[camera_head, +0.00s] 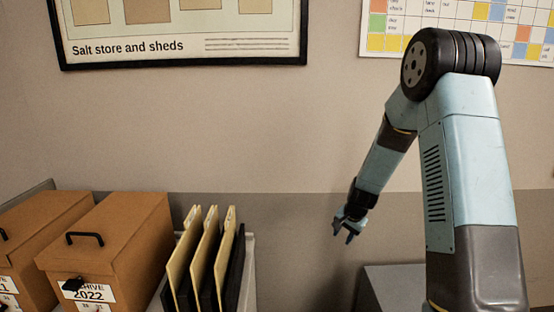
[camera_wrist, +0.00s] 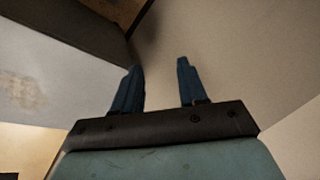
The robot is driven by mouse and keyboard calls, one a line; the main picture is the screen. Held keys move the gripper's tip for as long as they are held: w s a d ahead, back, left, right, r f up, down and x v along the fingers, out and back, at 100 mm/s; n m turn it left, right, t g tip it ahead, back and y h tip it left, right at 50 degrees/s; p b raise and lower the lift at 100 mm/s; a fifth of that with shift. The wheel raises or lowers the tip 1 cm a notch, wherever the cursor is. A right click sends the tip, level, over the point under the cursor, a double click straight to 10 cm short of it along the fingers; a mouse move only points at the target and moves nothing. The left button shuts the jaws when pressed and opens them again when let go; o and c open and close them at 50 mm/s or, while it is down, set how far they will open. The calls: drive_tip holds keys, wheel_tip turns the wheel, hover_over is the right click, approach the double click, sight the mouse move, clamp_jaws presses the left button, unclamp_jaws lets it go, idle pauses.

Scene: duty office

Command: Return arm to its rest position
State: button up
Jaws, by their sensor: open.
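My arm shows at the right of the head view, raised at the elbow with its forearm slanting down to the left. My gripper (camera_head: 345,233) hangs at its end, in front of the wall. In the wrist view my gripper (camera_wrist: 156,80) has two dark blue fingers standing apart, with nothing between them. It is open and empty and touches nothing that I can see.
Two brown archive boxes (camera_head: 120,240) stand at the lower left. Tan folders in a dark rack (camera_head: 208,262) stand beside them. A grey surface (camera_head: 393,285) lies below my gripper. A framed poster (camera_head: 180,55) and a coloured chart (camera_head: 470,12) hang on the wall.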

drive_tip(key=s+a+r+n+t, duration=0.1)
drive_tip(key=s+r+n, duration=0.1)
drive_tip(key=s+r, duration=0.8)
drive_tip(key=s+r+n, duration=0.3)
drive_tip(key=s+r, duration=0.2)
drive_tip(key=r, duration=0.9)
drive_tip(key=s+r+n, duration=0.1)
drive_tip(key=s+r, duration=0.3)
drive_tip(key=s, duration=0.7)
drive_tip(key=s+d+r+n+t+h, duration=0.1)
drive_tip(key=s+r, duration=0.3)
drive_tip(key=s, duration=0.7)
drive_tip(key=shift+n, duration=0.5)
drive_tip(key=shift+d, duration=0.1)
